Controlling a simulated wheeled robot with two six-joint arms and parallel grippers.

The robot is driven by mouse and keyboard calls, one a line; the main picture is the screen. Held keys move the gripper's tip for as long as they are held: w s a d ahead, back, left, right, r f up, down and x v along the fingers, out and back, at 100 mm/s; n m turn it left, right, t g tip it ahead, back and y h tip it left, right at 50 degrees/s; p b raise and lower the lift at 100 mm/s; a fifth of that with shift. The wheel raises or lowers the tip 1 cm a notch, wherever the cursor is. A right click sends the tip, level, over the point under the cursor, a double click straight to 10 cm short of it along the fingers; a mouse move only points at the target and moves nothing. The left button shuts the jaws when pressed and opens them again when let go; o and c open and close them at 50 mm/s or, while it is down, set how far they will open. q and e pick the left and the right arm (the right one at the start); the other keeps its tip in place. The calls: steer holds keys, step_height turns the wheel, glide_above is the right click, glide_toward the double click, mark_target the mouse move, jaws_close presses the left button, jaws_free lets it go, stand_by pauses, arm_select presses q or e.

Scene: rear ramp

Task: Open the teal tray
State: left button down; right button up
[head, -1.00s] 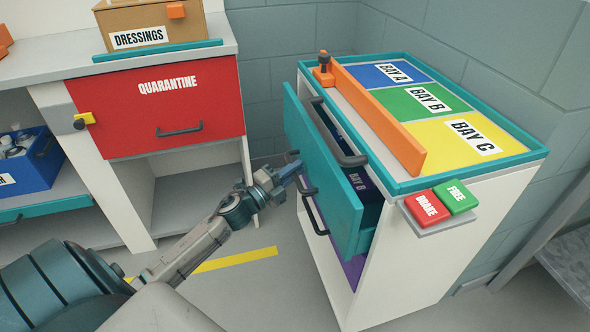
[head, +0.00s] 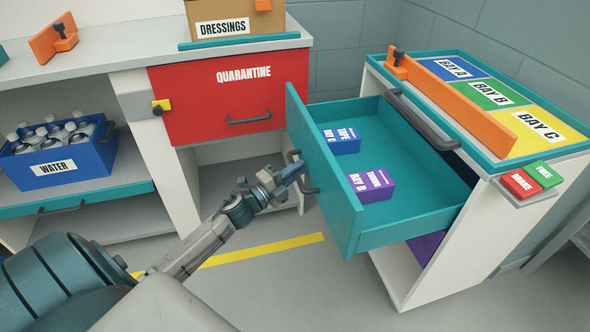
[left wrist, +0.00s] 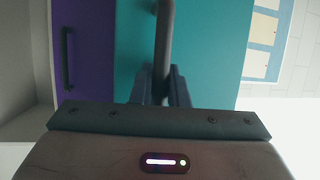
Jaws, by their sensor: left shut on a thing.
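The teal tray (head: 408,218) is a drawer in the white cart, pulled well out. Its inside shows a blue box (head: 340,140) and a purple box (head: 371,185) lying on its floor. Its dark bar handle (head: 306,180) is on the front panel; it also shows in the left wrist view (left wrist: 165,35), against the teal front (left wrist: 205,50). My left gripper (head: 297,172) is at this handle, its two fingers (left wrist: 161,88) shut around the bar. The fingertips are partly hidden behind the wrist in the head view. My right gripper is not in view.
The cart top holds an orange rail (head: 455,105) and coloured bays. A purple drawer (head: 426,245) sits below the tray. Red BRAKE (head: 520,184) and green FREE (head: 544,173) buttons are on the cart's side. A red QUARANTINE door (head: 215,100) stands left of the tray.

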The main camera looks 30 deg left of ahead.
arm_select(q)
steer(key=shift+s+a, duration=0.25)
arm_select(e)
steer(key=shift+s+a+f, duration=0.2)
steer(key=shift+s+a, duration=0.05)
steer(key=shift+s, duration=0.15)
arm_select(q)
steer(key=c, duration=1.7)
jaws_free()
